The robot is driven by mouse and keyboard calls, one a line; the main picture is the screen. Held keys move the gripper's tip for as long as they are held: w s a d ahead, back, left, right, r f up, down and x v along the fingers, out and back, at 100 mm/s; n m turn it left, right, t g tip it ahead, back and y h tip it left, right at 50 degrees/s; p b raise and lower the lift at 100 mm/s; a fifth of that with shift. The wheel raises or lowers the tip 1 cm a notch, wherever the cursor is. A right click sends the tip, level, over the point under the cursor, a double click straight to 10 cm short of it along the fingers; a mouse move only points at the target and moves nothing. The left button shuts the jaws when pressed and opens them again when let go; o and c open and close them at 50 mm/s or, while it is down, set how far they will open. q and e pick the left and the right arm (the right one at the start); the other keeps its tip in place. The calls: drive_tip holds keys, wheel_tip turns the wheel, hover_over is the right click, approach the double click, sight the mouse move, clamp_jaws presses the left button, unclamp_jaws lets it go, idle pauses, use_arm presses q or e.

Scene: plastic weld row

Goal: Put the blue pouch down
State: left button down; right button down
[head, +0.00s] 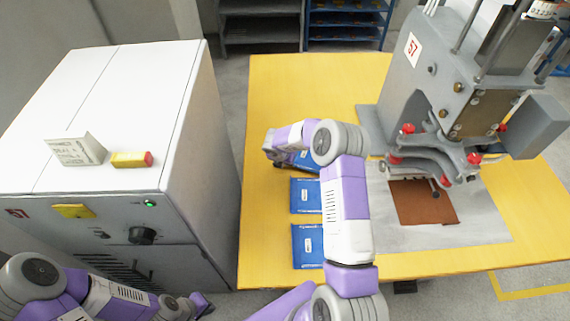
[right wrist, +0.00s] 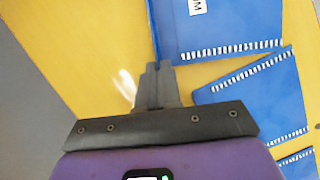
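A blue pouch (head: 308,160) with a white label is at the far end of a short row on the yellow table, partly hidden by my right arm. It is turned at an angle to the others. My right gripper (head: 281,160) is at its left side. In the right wrist view its fingers (right wrist: 159,66) are close together at the corner of this pouch (right wrist: 225,30) and look shut on its edge. The gap under the pouch is hidden, so I cannot tell whether it touches the table. My left gripper (head: 200,305) is low at the left, away from the pouches; its fingers are unclear.
Two more blue pouches (head: 304,195) (head: 308,247) lie nearer on the yellow table (head: 300,90). A grey welding press (head: 430,85) stands at the right over a brown pad (head: 420,203). A white cabinet (head: 120,110) stands left. The table's far left is clear.

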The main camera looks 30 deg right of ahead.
drive_tip(key=shift+w+f, duration=0.1)
drive_tip(key=shift+f, duration=0.75)
drive_tip(key=c, duration=1.3)
unclamp_jaws()
drive_tip(key=shift+c, duration=0.2)
drive_tip(key=shift+r, duration=0.45)
drive_tip(key=p+v, duration=0.2)
drive_tip(key=v, duration=0.9)
drive_tip(key=shift+a, duration=0.15)
drive_tip(key=shift+r, duration=0.15)
